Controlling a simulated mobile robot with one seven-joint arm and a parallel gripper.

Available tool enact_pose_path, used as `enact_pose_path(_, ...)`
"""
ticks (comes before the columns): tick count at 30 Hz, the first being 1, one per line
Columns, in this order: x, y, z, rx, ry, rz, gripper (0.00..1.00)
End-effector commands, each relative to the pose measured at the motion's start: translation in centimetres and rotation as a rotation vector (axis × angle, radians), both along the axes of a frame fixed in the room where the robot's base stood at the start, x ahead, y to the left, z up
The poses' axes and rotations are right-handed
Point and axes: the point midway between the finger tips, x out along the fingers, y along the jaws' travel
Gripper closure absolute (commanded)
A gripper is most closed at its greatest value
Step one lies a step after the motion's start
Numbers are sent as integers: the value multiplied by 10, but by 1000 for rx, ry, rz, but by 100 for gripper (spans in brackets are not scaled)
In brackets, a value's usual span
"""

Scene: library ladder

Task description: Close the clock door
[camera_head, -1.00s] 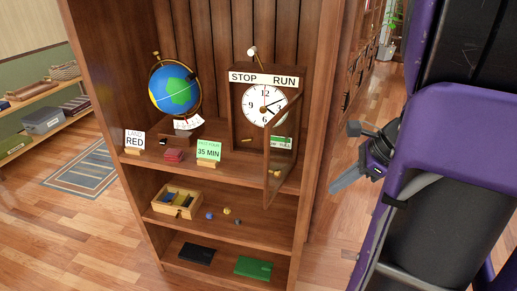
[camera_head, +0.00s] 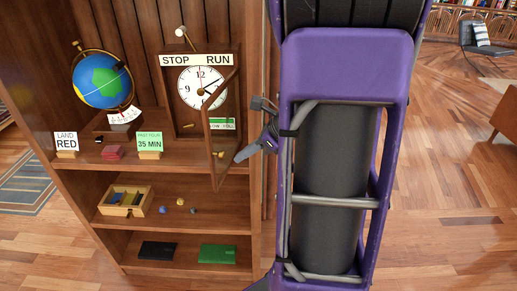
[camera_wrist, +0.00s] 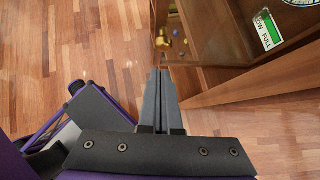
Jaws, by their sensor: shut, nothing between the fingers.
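The clock (camera_head: 202,88) stands on the upper shelf with a white dial and a "STOP RUN" label above it. Its glazed wooden door (camera_head: 212,140) is hinged on the right and swung open, jutting out past the shelf's front edge. A small brass knob (camera_head: 221,154) shows on the door. In the wrist view, the door's edge and glass (camera_wrist: 190,30) are at the top, just beyond the fingertips. My gripper (camera_head: 240,157) is shut and empty, just right of the door's lower part in the head view. I cannot tell whether it touches the door.
A globe (camera_head: 102,82), a "LAND RED" card (camera_head: 66,141) and a "35 MIN" card (camera_head: 150,141) stand left of the clock. A wooden box (camera_head: 126,200) and small balls are on the shelf below. The bookcase's right side panel (camera_head: 257,120) is close to my gripper. Open floor lies to the right.

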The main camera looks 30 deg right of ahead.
Motion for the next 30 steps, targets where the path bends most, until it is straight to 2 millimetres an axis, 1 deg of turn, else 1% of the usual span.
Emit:
enact_pose_path(3,12,10,1,-1,-1,4,100)
enact_pose_path(7,18,15,1,-1,-1,0,100)
enact_pose_path(19,20,16,1,-1,-1,-1,100)
enact_pose_path(23,22,20,1,-1,-2,-11,100)
enact_pose_path(26,27,26,1,-1,-2,-35,100)
enact_pose_path(30,38,41,1,-2,-3,-101,100)
